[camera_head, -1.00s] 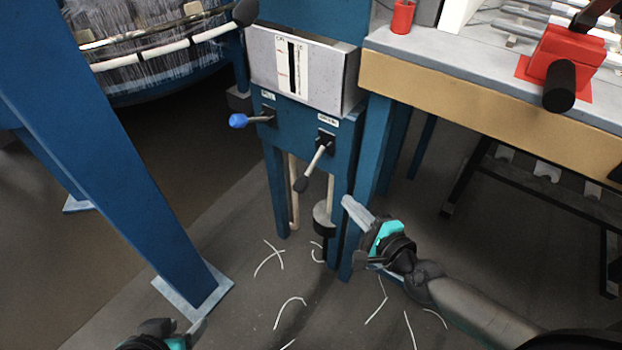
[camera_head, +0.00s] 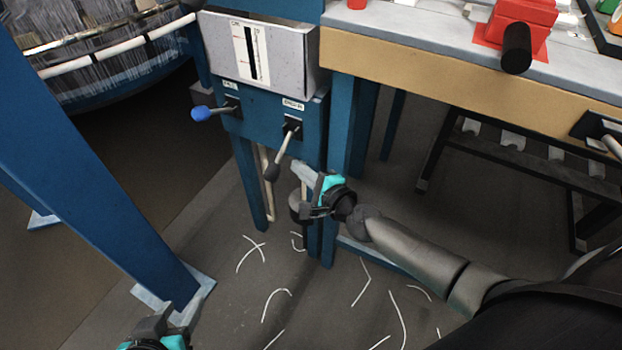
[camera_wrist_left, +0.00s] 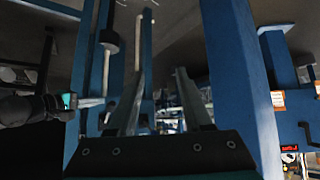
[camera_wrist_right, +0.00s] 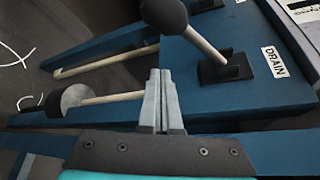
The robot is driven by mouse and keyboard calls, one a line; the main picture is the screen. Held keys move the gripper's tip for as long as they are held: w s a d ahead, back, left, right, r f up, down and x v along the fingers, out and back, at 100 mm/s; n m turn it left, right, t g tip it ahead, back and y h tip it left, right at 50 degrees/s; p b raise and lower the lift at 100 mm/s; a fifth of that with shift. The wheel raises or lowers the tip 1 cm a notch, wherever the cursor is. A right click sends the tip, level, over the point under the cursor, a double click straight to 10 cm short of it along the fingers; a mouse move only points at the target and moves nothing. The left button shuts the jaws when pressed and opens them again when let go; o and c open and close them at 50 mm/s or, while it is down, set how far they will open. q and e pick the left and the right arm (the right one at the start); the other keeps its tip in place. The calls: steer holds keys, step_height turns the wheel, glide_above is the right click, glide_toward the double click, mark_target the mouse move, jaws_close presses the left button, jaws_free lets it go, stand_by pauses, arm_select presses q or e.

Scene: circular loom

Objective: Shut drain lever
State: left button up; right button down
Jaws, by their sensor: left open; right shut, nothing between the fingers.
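The drain lever (camera_head: 282,152) is a pale rod with a dark knob, angled down from a black slot under a small label on the blue stand. In the right wrist view the drain lever (camera_wrist_right: 195,35) rises beside the DRAIN label (camera_wrist_right: 274,62), its knob at the top. My right gripper (camera_head: 303,172) is shut and empty, just right of and slightly below the knob, apart from it. Its closed fingers (camera_wrist_right: 158,75) point toward the lever's panel. My left gripper (camera_head: 172,314) is open and empty, low at the left, far from the lever.
A blue-knobbed lever (camera_head: 203,113) labelled FILL sits left of the drain lever. A grey gauge box (camera_head: 285,50) is above. A dark cylindrical weight (camera_head: 297,205) hangs below. The workbench (camera_head: 450,75) stands at right, a slanted blue leg (camera_head: 95,170) at left. White threads lie on the floor.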

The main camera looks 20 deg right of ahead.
mark_target(279, 157)
arm_select(q)
steer(key=s+a+g+y+p, duration=0.1)
steer(key=s+a+g+p, duration=0.1)
steer(key=s+a+g, duration=0.1)
steer(key=shift+s+a+r+n+g+y+p, duration=0.15)
steer(key=shift+s+a+n+g+y+p, duration=0.2)
steer(key=shift+s+a, duration=0.35)
arm_select(e)
steer(key=shift+s+a+r, duration=0.2)
steer(key=shift+a+r, duration=0.05)
steer(key=shift+a, duration=0.3)
steer(key=shift+s+a+r, duration=0.15)
steer(key=shift+a+r, duration=0.15)
steer(key=shift+a, duration=0.3)
steer(key=shift+s+a+r, duration=0.2)
steer(key=shift+a+r, duration=0.05)
steer(key=shift+a, duration=0.3)
arm_select(q)
steer(key=shift+w+a, duration=0.1)
arm_select(e)
steer(key=shift+r, duration=0.1)
